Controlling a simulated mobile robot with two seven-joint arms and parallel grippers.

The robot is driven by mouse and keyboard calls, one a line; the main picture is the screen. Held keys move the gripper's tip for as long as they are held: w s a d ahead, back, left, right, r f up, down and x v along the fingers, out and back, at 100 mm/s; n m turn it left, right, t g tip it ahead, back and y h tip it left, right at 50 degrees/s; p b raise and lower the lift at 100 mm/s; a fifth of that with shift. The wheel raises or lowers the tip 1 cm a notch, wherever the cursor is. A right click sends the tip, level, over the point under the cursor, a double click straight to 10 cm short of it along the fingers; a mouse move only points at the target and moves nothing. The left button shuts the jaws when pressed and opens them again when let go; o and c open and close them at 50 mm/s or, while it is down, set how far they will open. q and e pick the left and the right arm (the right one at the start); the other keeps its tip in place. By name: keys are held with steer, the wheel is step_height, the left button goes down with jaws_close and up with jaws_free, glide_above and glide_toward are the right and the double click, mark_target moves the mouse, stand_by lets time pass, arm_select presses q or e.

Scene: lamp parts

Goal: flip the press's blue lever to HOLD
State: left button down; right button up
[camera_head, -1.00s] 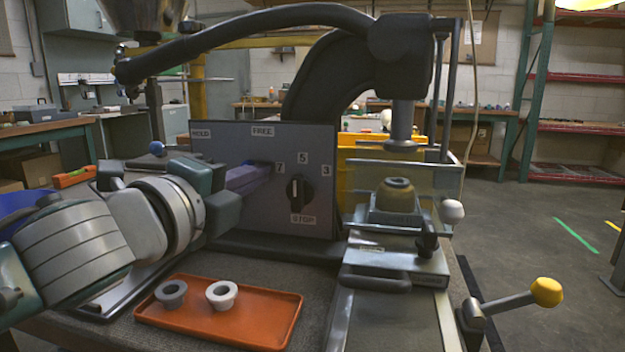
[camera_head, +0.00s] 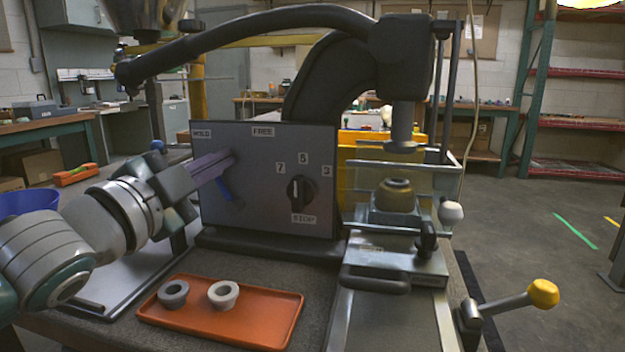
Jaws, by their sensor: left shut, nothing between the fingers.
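The press's grey panel (camera_head: 262,190) carries a HOLD label (camera_head: 201,133) at its upper left and a FREE label (camera_head: 263,132) to the right of it. The blue lever (camera_head: 229,191) shows on the panel's left part, slanting up and left toward the HOLD side. Its upper part is hidden behind my gripper's fingers. My left gripper (camera_head: 223,160) is shut and empty, its fingers pointing right in front of the panel, at the lever. I cannot tell whether they touch it. My right gripper is not in view.
A black dial (camera_head: 300,192) sits on the panel, right of the lever. An orange tray (camera_head: 262,318) with two ring-shaped parts lies in front. The press's clamp slide (camera_head: 395,265) and a yellow-knobbed handle (camera_head: 543,292) are at the right. The black press arm (camera_head: 270,20) arches above.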

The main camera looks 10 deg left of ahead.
arm_select(q)
steer(key=shift+a+n, duration=0.35)
steer(key=shift+n, duration=0.35)
steer(key=shift+a, duration=0.1)
